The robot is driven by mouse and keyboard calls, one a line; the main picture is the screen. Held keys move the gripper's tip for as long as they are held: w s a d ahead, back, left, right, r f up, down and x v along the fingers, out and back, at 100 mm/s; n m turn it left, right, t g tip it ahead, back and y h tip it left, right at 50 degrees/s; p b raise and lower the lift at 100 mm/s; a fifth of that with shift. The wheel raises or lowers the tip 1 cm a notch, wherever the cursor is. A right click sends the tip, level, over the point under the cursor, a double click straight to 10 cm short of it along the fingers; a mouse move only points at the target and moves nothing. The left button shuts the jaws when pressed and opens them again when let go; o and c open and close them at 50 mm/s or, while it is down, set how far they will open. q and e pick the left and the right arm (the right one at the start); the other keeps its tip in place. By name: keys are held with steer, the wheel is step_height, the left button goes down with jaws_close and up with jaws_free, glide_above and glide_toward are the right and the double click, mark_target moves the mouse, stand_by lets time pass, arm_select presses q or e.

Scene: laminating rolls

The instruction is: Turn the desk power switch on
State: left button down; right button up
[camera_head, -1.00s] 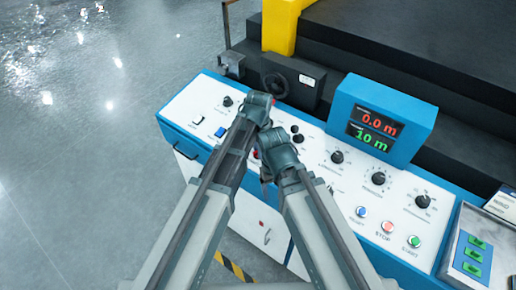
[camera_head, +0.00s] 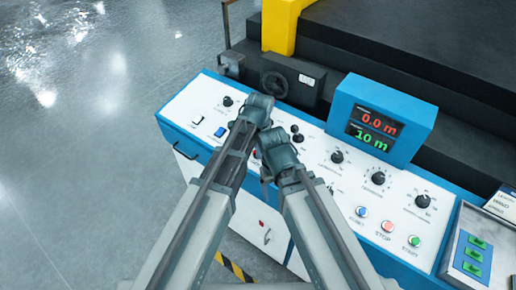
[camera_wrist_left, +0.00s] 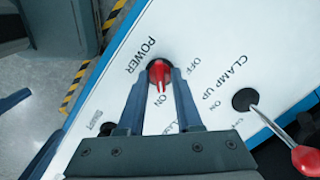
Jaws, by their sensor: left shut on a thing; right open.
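The red power switch (camera_wrist_left: 159,76) sits on the white panel beside the words POWER, OFF and ON in the left wrist view. Its narrow end extends toward the word ON. My left gripper (camera_wrist_left: 160,82) has a finger on each side of the switch and is shut on it. In the head view my left wrist (camera_head: 258,105) covers the switch and the fingers. My right gripper (camera_head: 270,172) is open, low over the desk beside the left arm; its fingertips are mostly hidden.
The desk (camera_head: 400,215) carries several black knobs and push buttons. The blue display box (camera_head: 385,105) reads 0.0 m and 10 m. A red-tipped clamp lever (camera_wrist_left: 290,143) stands right of the switch. A dark machine (camera_head: 420,60) rises behind the desk. Open floor (camera_head: 80,130) lies left.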

arm_select(q)
steer(key=c, duration=0.9)
jaws_free()
steer(key=shift+r, duration=0.1)
step_height(320, 180, up, 7)
steer(key=s+p, duration=0.1)
steer(key=p, duration=0.6)
steer(key=shift+r, duration=0.15)
steer(key=shift+d, duration=0.1)
steer(key=s+a+f+n+b, duration=0.2)
steer(key=s+a+n, duration=0.1)
steer(key=s+n, duration=0.3)
steer(key=s+a+f+n+g+y+b, duration=0.1)
steer(key=s+a+f+n+b, duration=0.1)
steer(key=s+n, duration=0.4)
steer(key=s+a, duration=0.1)
steer(key=s, duration=0.2)
steer(key=shift+s+a+f+g, duration=0.15)
steer(key=shift+s+f+g, duration=0.1)
steer(key=shift+f+g, duration=0.1)
